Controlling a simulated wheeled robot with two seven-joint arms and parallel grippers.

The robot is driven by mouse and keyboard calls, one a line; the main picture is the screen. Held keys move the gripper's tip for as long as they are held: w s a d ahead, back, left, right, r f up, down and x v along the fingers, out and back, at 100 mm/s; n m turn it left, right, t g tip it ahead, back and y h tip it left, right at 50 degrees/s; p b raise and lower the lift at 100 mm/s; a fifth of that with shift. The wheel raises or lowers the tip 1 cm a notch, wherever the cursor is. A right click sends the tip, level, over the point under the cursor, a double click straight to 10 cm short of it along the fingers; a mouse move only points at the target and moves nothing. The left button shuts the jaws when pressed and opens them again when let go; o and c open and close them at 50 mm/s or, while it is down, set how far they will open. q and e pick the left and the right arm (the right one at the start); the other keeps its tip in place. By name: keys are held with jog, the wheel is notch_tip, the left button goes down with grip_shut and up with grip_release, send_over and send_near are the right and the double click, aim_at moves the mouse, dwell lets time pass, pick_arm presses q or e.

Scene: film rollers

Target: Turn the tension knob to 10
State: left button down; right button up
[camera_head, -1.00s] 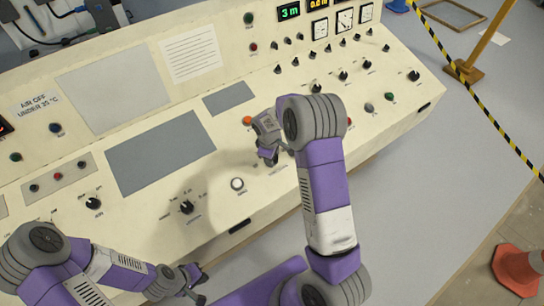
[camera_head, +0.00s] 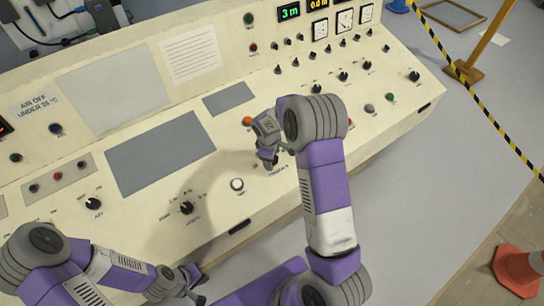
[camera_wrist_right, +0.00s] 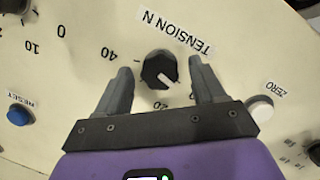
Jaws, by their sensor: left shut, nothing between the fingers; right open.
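The black tension knob (camera_wrist_right: 160,70) sits under the upside-down label TENSION N (camera_wrist_right: 176,30) in the right wrist view. Its white pointer mark faces the lower right of that view. A 40 shows left of it and a 20, partly hidden, below it. My right gripper (camera_wrist_right: 158,76) is open, with one finger on each side of the knob; I cannot tell whether either touches it. In the head view my right gripper (camera_head: 268,157) is low over the panel and hides the knob. My left gripper (camera_head: 194,281) is shut and empty in front of the console's front edge.
The sloping console (camera_head: 130,215) carries many other knobs and buttons. A white ZERO button (camera_wrist_right: 260,108) and a blue RESET button (camera_wrist_right: 18,115) flank the tension knob. A traffic cone (camera_head: 518,268) and striped tape stand at the right.

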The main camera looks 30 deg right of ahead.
jog(key=shift+r, duration=0.1)
jog(key=r, duration=0.5)
jog(key=a+r, duration=0.1)
jog(key=r, duration=0.1)
jog(key=shift+s+r+p, duration=0.2)
jog(key=shift+p, duration=0.2)
